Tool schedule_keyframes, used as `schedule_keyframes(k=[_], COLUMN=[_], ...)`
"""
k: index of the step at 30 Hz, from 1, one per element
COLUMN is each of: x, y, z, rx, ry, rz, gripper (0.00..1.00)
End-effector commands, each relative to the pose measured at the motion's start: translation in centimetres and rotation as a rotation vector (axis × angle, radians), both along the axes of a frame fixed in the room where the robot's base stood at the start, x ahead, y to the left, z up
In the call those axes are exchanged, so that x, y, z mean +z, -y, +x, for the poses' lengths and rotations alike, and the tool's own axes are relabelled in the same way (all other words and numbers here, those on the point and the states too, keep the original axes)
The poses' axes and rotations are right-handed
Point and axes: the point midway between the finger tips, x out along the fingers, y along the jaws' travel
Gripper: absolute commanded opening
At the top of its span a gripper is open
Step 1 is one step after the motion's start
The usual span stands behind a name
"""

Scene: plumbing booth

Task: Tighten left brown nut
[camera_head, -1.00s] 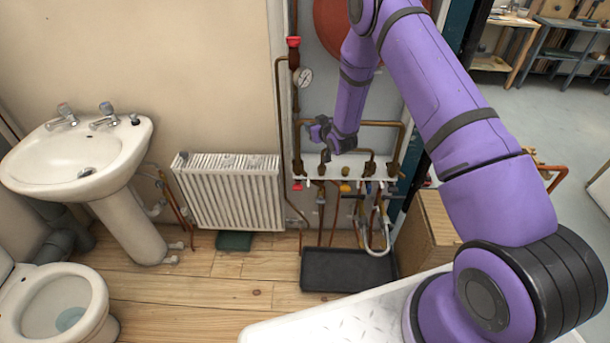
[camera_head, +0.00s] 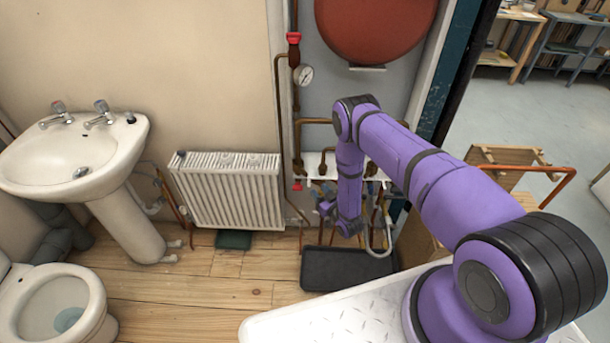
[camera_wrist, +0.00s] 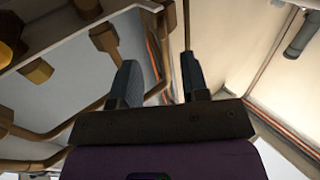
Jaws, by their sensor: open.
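My gripper (camera_head: 326,208) hangs low in front of the pipework in the head view, just under the white manifold panel (camera_head: 312,162). In the wrist view my gripper (camera_wrist: 161,80) has its two dark fingers apart, with nothing between them. A brown brass fitting (camera_head: 298,168) shows at the panel's left end in the head view. In the wrist view several brass nuts show at the upper left, one of them a nearby nut (camera_wrist: 103,38) left of the fingers. They stand apart from the fingers. I cannot tell which one is the left brown nut.
A white radiator (camera_head: 228,190) stands left of the pipes, and a sink (camera_head: 80,160) farther left. A black tray (camera_head: 345,270) lies on the floor below. A red vessel (camera_head: 375,28) hangs above. Copper pipes run close around my gripper.

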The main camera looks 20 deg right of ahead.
Motion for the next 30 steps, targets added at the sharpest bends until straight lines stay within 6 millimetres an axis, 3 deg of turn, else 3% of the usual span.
schedule_keyframes(k=[18, 30], x=[0.1, 0.1], y=[-2.7, -3.0], z=[8.9, 10.0], rx=[0.0, -0.001], ry=[0.001, -0.001], rz=[-0.001, 0.0], gripper=[0.41, 0.41])
